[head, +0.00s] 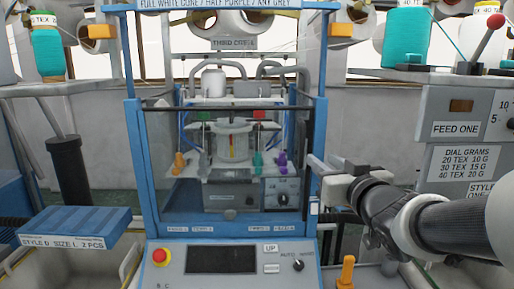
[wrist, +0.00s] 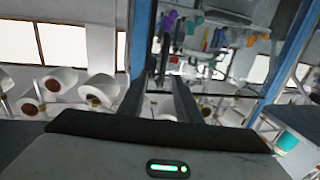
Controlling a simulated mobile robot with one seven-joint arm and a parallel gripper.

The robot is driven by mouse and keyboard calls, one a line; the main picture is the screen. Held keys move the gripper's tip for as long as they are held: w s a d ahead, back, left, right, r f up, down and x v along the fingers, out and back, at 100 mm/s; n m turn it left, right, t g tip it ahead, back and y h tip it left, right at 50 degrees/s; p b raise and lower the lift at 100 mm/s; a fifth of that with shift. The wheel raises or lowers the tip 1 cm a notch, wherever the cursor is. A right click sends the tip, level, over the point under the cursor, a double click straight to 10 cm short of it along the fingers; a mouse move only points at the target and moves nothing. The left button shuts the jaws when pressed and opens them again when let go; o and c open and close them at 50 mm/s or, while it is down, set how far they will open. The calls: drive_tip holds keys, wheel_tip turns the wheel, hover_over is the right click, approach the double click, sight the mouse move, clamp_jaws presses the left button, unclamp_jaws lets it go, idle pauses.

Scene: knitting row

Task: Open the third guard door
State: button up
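The third guard door (head: 160,150) is a clear panel with a dark top edge in a blue frame (head: 132,160), under a sign (head: 234,43) reading "THIRD". It appears shut; the knitting parts show through it. My gripper (head: 318,168) is at the right post of this frame, about mid-height, coming from the right. In the wrist view my gripper's two fingers (wrist: 158,95) stand apart, with a dark upright bar behind or between them. I cannot tell whether they touch it. A small pale fitting (head: 313,208) sits low on the right post. No door handle shows clearly.
Below the door is a control panel (head: 220,262) with a red button (head: 161,257) and a screen. A blue box (head: 75,226) stands at left. An orange-topped lever (head: 347,272) stands at bottom right.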

sight(303, 145)
drive_tip(key=w+a, duration=0.1)
drive_tip(key=w, duration=0.3)
drive_tip(key=w+a, duration=0.1)
drive_tip(key=w, duration=0.3)
drive_tip(key=w+p, duration=0.1)
drive_tip(key=w, duration=0.3)
drive_tip(key=shift+a+r, duration=0.2)
drive_tip(key=shift+a, duration=0.2)
clamp_jaws()
